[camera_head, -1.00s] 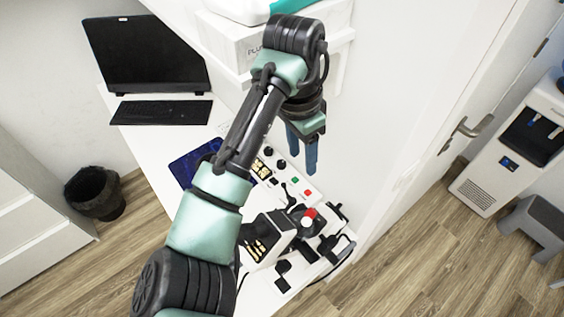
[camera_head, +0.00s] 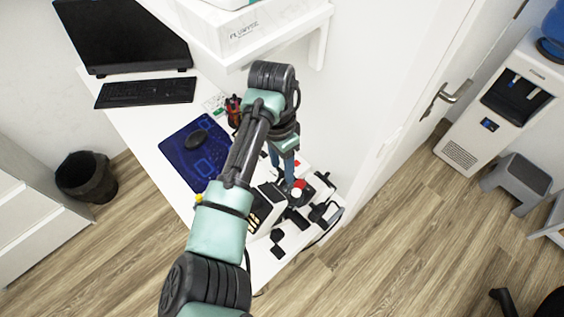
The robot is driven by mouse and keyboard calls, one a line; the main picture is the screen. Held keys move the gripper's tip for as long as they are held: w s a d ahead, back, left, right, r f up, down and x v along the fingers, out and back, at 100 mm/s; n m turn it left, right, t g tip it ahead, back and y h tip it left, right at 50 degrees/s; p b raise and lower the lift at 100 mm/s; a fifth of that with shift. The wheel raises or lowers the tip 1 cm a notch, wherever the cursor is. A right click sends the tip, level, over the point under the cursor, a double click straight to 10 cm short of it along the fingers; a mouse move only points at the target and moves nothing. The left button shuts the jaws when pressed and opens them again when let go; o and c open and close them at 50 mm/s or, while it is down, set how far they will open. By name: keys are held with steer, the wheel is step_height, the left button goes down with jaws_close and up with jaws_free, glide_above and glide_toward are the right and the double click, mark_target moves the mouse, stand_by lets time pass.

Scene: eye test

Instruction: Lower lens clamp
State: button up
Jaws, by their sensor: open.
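A black and white lens instrument (camera_head: 260,211) stands near the right end of the white desk, partly hidden by my arm. A red-topped part (camera_head: 299,184) with a white part just below it shows at its middle, and black parts (camera_head: 321,211) stick out on its right. I cannot make out for sure which part is the lens clamp. My gripper (camera_head: 289,178) points down with its blue fingers open. The fingertips are close to the red-topped part, just left of it; I cannot tell whether they touch. Nothing shows between the fingers.
A shelf with a white box (camera_head: 250,33) is above and behind my wrist. On the desk are a blue mat (camera_head: 178,168) with a black mouse (camera_head: 196,139), a keyboard (camera_head: 146,92), a black monitor (camera_head: 120,35) and a red-and-black item (camera_head: 234,108). The wall bounds the right side.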

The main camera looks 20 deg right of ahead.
steer(key=shift+f, duration=0.5)
steer(key=shift+c, duration=0.2)
jaws_close()
stand_by(1.0)
